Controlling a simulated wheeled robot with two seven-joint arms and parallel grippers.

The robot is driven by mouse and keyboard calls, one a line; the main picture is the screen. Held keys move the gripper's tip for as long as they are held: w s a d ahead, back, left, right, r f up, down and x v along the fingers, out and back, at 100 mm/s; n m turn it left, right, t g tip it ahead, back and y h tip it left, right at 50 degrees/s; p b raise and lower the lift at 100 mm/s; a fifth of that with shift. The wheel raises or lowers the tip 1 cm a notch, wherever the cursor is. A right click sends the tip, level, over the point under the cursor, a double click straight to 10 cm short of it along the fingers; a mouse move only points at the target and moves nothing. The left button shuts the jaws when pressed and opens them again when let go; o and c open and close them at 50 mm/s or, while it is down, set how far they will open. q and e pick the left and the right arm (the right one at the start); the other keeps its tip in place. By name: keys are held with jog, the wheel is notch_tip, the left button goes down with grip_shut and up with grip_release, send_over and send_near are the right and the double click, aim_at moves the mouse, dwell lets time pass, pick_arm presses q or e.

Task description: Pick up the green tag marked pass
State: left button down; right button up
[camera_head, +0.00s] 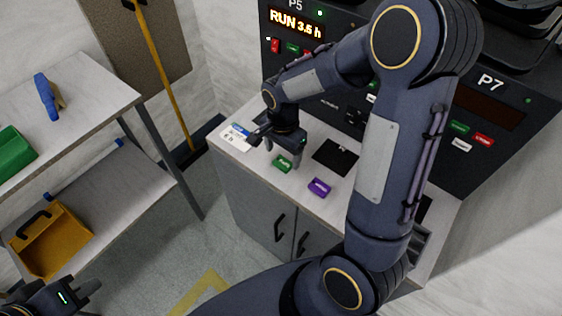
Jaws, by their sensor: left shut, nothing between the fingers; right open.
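The green tag (282,163) lies on the pale top of the grey cabinet (224,147), with light lettering too small to read surely. My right gripper (280,155) is open just above or around the tag, fingers pointing down; I cannot tell whether they touch it. A purple tag (319,187) lies to the right, nearer the cabinet's front edge. My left gripper (88,291) is shut and empty at the lower left, far from the tags.
A white and blue card (236,137) lies left of the gripper, and a black square (335,157) lies to its right. The control panel (490,150) rises behind. A shelf unit (80,75) with a yellow bin (50,245) stands left; open floor lies between.

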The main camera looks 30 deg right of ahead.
aim_at(283, 162)
jog(key=shift+f, duration=1.6)
jog(key=shift+c, duration=0.4)
jog(key=shift+d, duration=0.1)
jog(key=c, duration=1)
jog(key=shift+o, duration=0.2)
jog(key=shift+r, duration=0.1)
